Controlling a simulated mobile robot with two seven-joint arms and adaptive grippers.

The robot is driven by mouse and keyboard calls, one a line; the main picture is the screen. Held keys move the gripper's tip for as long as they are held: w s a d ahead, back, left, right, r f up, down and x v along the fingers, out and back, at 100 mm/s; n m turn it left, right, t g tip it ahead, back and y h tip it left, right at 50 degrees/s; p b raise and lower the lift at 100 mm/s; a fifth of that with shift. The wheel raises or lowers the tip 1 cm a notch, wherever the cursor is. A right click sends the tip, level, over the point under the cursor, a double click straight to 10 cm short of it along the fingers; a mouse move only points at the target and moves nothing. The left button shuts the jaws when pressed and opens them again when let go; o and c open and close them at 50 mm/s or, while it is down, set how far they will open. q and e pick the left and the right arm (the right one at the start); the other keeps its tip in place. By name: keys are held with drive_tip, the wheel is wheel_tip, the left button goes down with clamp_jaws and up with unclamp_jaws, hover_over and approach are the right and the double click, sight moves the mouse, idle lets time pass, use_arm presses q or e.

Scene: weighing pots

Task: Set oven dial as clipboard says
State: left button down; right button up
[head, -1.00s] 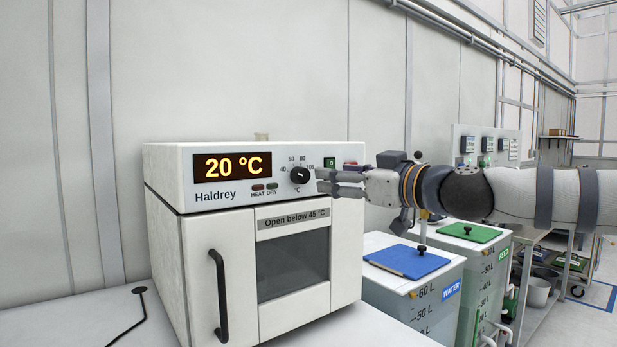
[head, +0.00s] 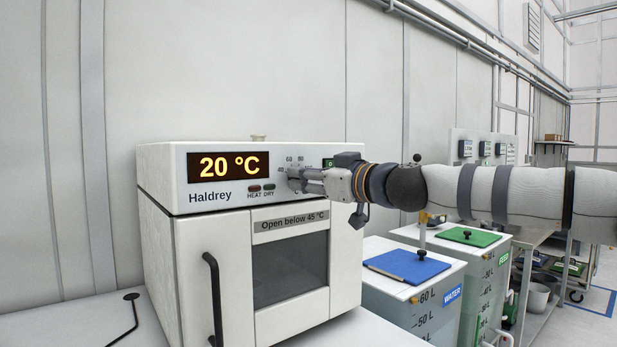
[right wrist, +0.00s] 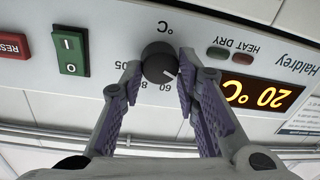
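The white oven (head: 155,185) stands on the bench, its display (head: 228,165) reading 20 °C. In the right wrist view, upside down, the dial (right wrist: 158,58) sits between the two fingertips of my right gripper (right wrist: 160,72). The fingers are apart, one at each side of the dial; I cannot tell whether both touch it. The dial's white mark points to the lower right there, toward the right finger. The clipboard and my left gripper are not in view.
A green switch (right wrist: 70,50) and a red RESET button (right wrist: 12,45) are beside the dial. The oven door has a black handle (head: 215,300). Bins with a blue lid (head: 408,264) and a green lid (head: 470,236) stand right of the oven.

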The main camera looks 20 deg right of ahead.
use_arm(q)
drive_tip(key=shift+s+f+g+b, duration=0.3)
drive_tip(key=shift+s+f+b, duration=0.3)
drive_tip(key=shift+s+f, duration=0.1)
use_arm(e)
drive_tip(key=shift+f+m+t+h, duration=0.1)
drive_tip(key=shift+m+t, duration=0.05)
drive_tip(key=shift+m, duration=2.9)
drive_tip(key=shift+f+m+t+h, duration=0.1)
drive_tip(key=shift+f+m, duration=0.05)
drive_tip(key=shift+m, duration=2.85)
drive_tip(key=shift+f+m+t+h, duration=0.1)
drive_tip(key=shift+m+t, duration=0.05)
drive_tip(key=shift+m, duration=3.2)
drive_tip(key=o, duration=1.2)
drive_tip(key=shift+d, duration=0.1)
